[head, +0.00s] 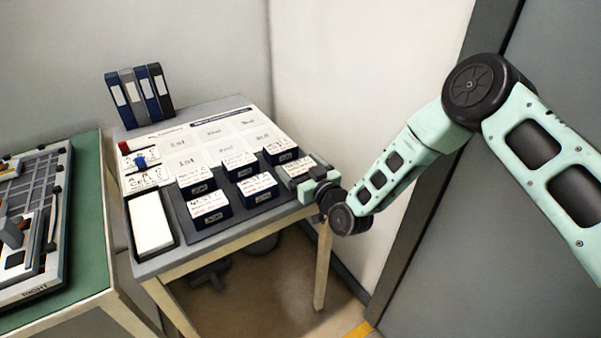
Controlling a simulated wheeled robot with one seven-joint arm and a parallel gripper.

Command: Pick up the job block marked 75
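Several dark blue job blocks with white labelled tops stand in rows on a dark tray (184,222) on the small table. They include a front-left block (209,208), a front-middle block (258,188), a back-left block (197,179), a back-middle block (237,165) and a back-right block (280,151). The print is too small for me to read which is marked 75. My gripper (303,180) is at the table's right edge, right beside or over a white-topped block (297,167). Its fingers are mostly hidden, so I cannot tell whether it grips that block.
A white pad in a dark holder (151,223) lies at the table's front left. Printed sheets (184,162) cover the back, with several binders (139,92) behind. A green-topped bench (88,220) stands left. Walls stand close behind and to the right.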

